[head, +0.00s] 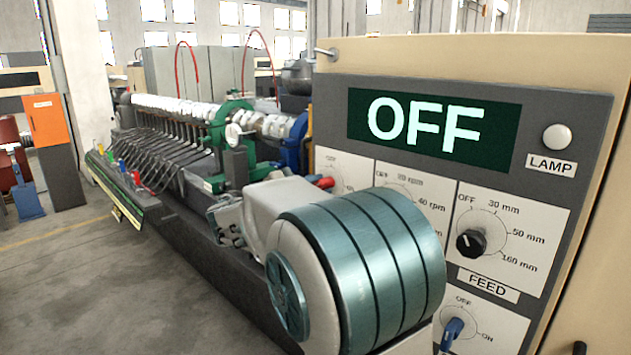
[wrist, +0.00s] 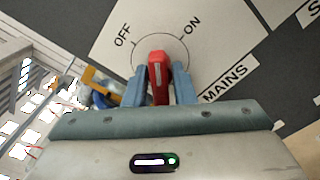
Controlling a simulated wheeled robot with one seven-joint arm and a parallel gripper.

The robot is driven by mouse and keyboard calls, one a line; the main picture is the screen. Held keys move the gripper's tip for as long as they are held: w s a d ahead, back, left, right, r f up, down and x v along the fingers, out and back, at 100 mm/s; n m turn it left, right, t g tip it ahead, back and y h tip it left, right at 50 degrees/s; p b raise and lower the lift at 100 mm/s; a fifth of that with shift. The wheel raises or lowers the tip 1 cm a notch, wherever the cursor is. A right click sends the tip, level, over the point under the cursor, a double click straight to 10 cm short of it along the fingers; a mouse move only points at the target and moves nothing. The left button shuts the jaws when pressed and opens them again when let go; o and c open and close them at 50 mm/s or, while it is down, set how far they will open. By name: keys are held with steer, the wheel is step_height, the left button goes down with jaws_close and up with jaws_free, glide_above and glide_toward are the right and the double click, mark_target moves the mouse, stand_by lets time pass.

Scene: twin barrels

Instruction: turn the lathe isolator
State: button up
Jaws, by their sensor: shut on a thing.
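The lathe isolator is a red handle (wrist: 157,68) on a white dial plate marked OFF, ON and MAINS in the wrist view. My gripper (wrist: 164,88) has its two blue fingers shut on this handle, one on each side. The handle's white line runs nearly straight up in the wrist picture, with OFF to its upper left and ON to its upper right. In the head view my own arm covers the lower left of the panel (head: 330,85), and I cannot make out my fingers there. The panel's display (head: 432,130) reads OFF.
The panel also carries a black FEED knob (head: 471,243), a blue OFF/ON knob (head: 452,333) and a white lamp (head: 557,137). A long machine bed with levers (head: 155,150) stretches away to the left. An orange cabinet (head: 48,120) stands at far left; the floor (head: 60,290) before it is clear.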

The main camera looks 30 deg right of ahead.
steer(key=n+p, duration=0.5)
steer(key=n, duration=0.1)
steer(key=shift+r, duration=0.15)
steer(key=n+p, duration=0.2)
steer(key=shift+n, duration=0.4)
steer(key=shift+f+n+p, duration=0.2)
steer(key=shift+n+p, duration=0.1)
steer(key=shift+p, duration=0.15)
steer(key=shift+f, duration=0.1)
steer(key=o, duration=0.8)
steer(key=b+v, duration=0.3)
steer(key=v, duration=1.1)
